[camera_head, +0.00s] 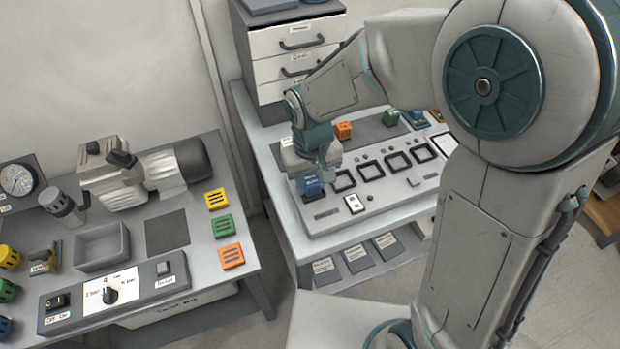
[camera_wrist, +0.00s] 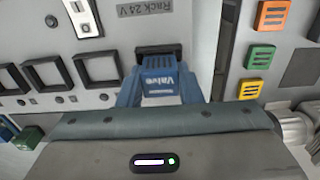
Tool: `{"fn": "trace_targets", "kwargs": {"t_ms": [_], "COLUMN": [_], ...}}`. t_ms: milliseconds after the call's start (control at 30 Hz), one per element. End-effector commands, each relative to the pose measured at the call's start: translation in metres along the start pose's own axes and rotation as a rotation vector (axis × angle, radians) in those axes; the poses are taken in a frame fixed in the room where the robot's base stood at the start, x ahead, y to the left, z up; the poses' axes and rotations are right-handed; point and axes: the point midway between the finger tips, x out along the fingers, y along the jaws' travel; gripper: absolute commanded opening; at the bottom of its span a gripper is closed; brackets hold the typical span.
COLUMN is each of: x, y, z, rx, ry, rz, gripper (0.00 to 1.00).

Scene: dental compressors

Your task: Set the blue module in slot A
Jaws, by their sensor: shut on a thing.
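My gripper (camera_head: 314,172) points down at the left end of the grey rack panel (camera_head: 400,193). It is shut on a blue module (camera_head: 312,188), which reads "Valve" in the wrist view (camera_wrist: 160,80). The module is between the two blue fingers (camera_wrist: 158,92). A dark slot frame (camera_wrist: 157,48) shows just beyond the module's edge, beside the "Rack 24 V" label (camera_wrist: 147,9). The module covers most of this end slot; I cannot tell if it is seated or above it. Several empty black-framed slots (camera_head: 371,170) continue along the row. No slot letter is readable.
Orange (camera_head: 343,130) and green (camera_head: 390,118) modules stand behind the slots, with another blue one (camera_head: 415,119) to the right. A switch (camera_head: 354,203) is on the panel's front. The left bench (camera_head: 190,278) holds yellow, green and orange blocks. Drawers (camera_head: 296,62) stand behind.

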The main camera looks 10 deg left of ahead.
Motion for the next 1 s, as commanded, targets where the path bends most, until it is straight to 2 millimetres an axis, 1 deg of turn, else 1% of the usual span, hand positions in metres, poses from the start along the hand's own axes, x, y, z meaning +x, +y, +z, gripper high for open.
{"fn": "trace_targets", "kwargs": {"t_ms": [300, 467, 500, 533, 567, 767, 800, 833, 1000], "x": [0.0052, 0.0041, 0.0041, 0.0041, 0.0041, 0.0041, 0.0042, 0.0042, 0.0041], "y": [0.0, 0.0, 0.0, 0.0, 0.0, 0.0, 0.0, 0.0, 0.0001], "z": [0.0, 0.0, 0.0, 0.0, 0.0, 0.0, 0.0001, 0.0001, 0.0], "rx": [0.0, 0.0, 0.0, 0.0, 0.0, 0.0, 0.0, 0.0, 0.0], "ry": [0.0, 0.0, 0.0, 0.0, 0.0, 0.0, 0.0, 0.0, 0.0], "rz": [0.0, 0.0, 0.0, 0.0, 0.0, 0.0, 0.0, 0.0, 0.0], "gripper": [0.09, 0.09, 0.43, 0.52, 0.58, 0.58, 0.69, 0.72, 0.72]}}
